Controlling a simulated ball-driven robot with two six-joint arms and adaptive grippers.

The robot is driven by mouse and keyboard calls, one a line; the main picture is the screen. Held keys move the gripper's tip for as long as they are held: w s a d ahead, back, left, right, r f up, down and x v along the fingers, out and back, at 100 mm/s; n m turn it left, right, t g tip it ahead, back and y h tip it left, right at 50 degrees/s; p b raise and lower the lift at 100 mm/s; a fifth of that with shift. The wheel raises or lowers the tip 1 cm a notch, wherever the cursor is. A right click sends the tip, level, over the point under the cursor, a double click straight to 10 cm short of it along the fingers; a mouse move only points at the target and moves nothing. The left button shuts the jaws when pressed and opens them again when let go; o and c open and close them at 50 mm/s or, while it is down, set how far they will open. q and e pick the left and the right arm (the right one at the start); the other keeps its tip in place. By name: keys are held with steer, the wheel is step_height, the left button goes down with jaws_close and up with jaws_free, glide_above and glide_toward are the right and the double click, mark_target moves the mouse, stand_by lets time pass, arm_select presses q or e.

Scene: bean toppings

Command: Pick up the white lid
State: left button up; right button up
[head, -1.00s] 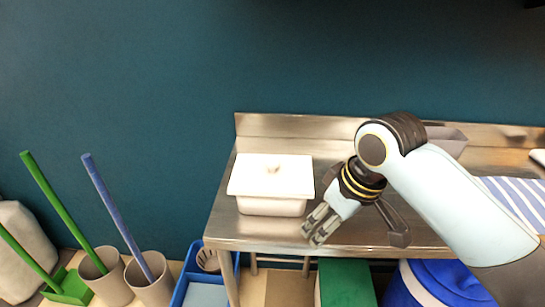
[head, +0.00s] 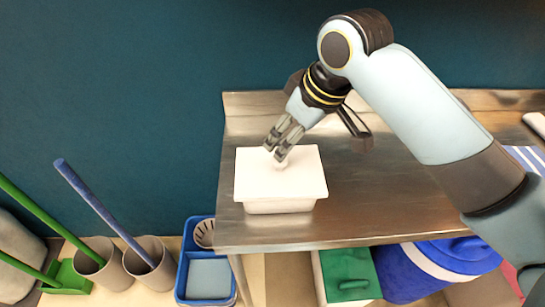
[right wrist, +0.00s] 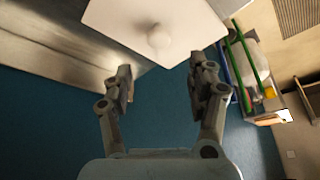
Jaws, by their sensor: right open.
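The white lid (head: 255,183) lies on a white rectangular container (head: 280,206) at the left end of the metal table. In the right wrist view the lid (right wrist: 115,20) shows at the top, with a round knob (right wrist: 160,39) in its middle. My right gripper (head: 276,149) is open and empty, its fingertips over the lid close to the knob. In the right wrist view its two fingers (right wrist: 161,75) stand apart, with the knob lying ahead between them. The fingers partly hide the knob in the head view. My left gripper is not in view.
The metal table (head: 380,205) is clear right of the container. A striped cloth (head: 526,158) lies at its right end. Below stand a green-lidded bin (head: 347,275), a blue bin (head: 420,272) and a blue tray (head: 183,285). Brushes in holders (head: 150,268) are at the left.

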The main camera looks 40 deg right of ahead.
mark_target(284, 162)
steer(key=x, duration=0.3)
steer(key=shift+s+f, duration=0.1)
steer(key=shift+f, duration=0.35)
steer(key=p+x, duration=0.1)
steer(key=x, duration=0.2)
steer(key=shift+f, duration=0.4)
steer(key=shift+w+f, duration=0.25)
steer(key=shift+f, duration=0.05)
steer(key=shift+w+f, duration=0.1)
steer(key=shift+f, duration=0.05)
steer(key=c, duration=1.1)
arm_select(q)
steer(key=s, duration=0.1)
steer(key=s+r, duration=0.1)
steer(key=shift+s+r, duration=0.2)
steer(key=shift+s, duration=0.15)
arm_select(e)
jaws_close()
